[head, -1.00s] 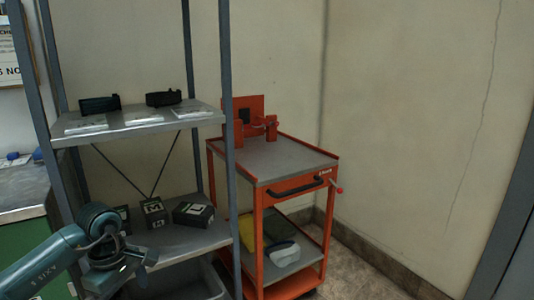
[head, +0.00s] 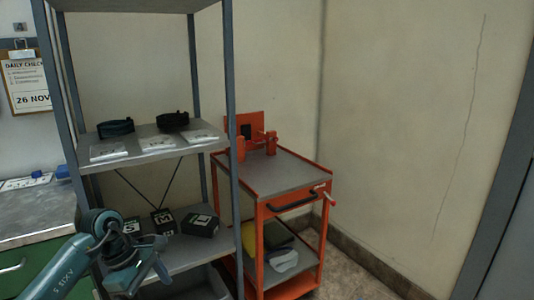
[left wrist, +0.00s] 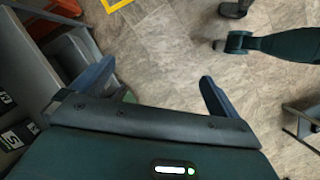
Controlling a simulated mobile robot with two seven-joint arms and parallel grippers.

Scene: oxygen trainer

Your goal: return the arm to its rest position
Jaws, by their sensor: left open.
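My left arm, teal, comes in at the lower left of the head view. Its gripper (head: 145,278) is in front of the shelf unit's lower part. In the left wrist view the two fingers of the left gripper (left wrist: 154,88) are spread wide apart, with only tiled floor between them. It holds nothing. A teal arm link (left wrist: 275,45), seemingly mine, shows at the right of the left wrist view. I cannot make out my right gripper.
A metal shelf unit (head: 165,147) holds black straps and white packets above, and black boxes (head: 200,225) marked with letters below. An orange cart (head: 275,190) stands right of it. A green cabinet (head: 40,265) is at the left. Bare floor (left wrist: 160,55) lies below the gripper.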

